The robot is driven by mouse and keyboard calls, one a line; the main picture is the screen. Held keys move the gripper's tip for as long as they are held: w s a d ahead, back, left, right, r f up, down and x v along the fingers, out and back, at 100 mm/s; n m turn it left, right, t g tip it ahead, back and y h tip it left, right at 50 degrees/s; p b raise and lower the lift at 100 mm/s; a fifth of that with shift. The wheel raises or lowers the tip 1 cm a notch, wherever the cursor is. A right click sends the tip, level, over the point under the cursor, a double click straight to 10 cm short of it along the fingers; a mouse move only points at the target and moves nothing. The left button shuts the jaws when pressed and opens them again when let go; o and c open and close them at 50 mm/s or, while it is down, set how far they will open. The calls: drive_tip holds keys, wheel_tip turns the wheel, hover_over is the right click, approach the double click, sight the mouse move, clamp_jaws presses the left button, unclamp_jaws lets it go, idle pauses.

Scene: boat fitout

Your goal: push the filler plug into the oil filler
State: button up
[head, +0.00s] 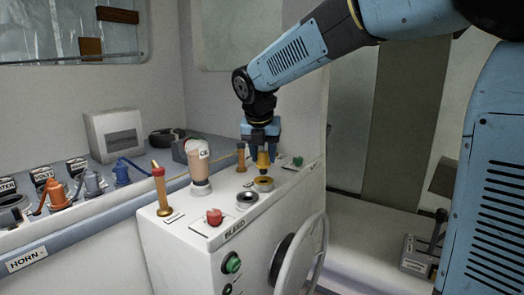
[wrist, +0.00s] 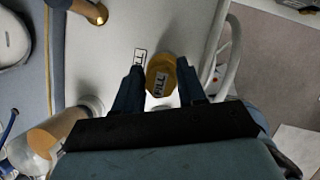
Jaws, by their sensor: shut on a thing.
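My gripper (head: 262,152) points down over the white console top, shut on the yellow filler plug (head: 263,161). A yellow-rimmed oil filler (head: 263,184) is on the console top, right below the plug in the head view. The plug's lower end appears just above the rim; whether it touches cannot be told. In the wrist view the filler's opening is hidden behind the plug and gripper.
A dark-rimmed round opening (head: 247,199) lies just in front of the filler. An OIL bottle (head: 199,165), a red-topped brass post (head: 160,190) and a red button (head: 214,216) stand to the left. A green button (head: 298,161) is to the right. A handwheel (head: 300,252) is on the console's side.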

sight(263, 164)
drive_tip(key=shift+f, duration=1.85)
drive_tip(key=shift+f, duration=0.15)
drive_tip(key=o, duration=1.1)
drive_tip(key=shift+o, duration=0.2)
drive_tip(key=v, duration=1.3)
drive_tip(key=shift+s+r, duration=0.15)
drive_tip(key=shift+r, duration=0.15)
